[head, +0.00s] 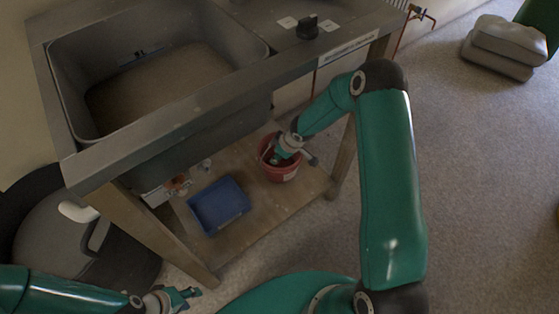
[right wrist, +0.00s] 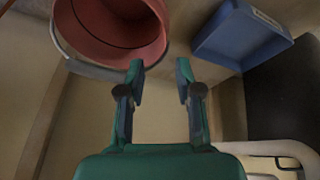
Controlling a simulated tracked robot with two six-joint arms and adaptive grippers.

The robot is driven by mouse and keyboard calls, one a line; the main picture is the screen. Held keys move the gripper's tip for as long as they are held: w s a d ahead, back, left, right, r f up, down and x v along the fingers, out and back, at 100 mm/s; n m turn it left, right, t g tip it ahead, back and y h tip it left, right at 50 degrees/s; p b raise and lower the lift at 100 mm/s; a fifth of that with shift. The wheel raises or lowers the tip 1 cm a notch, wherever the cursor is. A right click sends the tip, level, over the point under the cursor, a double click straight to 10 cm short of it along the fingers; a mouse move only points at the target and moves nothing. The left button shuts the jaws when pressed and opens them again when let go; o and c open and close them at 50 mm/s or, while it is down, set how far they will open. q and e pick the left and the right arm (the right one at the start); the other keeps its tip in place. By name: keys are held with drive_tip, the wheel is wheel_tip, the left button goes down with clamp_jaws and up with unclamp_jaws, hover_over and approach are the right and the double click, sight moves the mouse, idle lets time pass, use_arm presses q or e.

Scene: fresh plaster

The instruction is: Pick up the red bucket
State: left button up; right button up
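The red bucket (head: 284,173) stands on the wooden lower shelf (head: 254,217) of the sink bench. In the right wrist view the red bucket (right wrist: 118,28) is at the upper left, with a grey handle (right wrist: 88,69) curving along its near side. My right gripper (right wrist: 160,82) is open and empty, its left fingertip close to the handle; I cannot tell whether they touch. In the head view my right gripper (head: 275,156) is at the bucket's mouth, its fingers partly hidden. My left gripper (head: 188,293) is at the bottom left, away from the bucket, and looks open and empty.
A blue tray (head: 219,205) lies left of the bucket, also in the right wrist view (right wrist: 240,35). A grey sink (head: 155,75) is above the shelf. Bench legs (head: 344,160) flank the opening. A dark round bin (head: 60,240) stands left. Grey sacks (head: 505,45) lie far right; carpet between is clear.

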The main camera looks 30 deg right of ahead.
sight(270, 165)
drive_tip(key=x, duration=1)
drive_tip(key=shift+f, duration=0.3)
drive_tip(key=f, duration=0.2)
drive_tip(key=f+b, duration=0.1)
drive_tip(key=f, duration=0.1)
drive_tip(key=shift+w, duration=0.3)
drive_tip(key=shift+w+a+f+b, duration=0.1)
drive_tip(key=shift+w+f+b, duration=0.25)
drive_tip(key=shift+f+b, duration=0.2)
clamp_jaws()
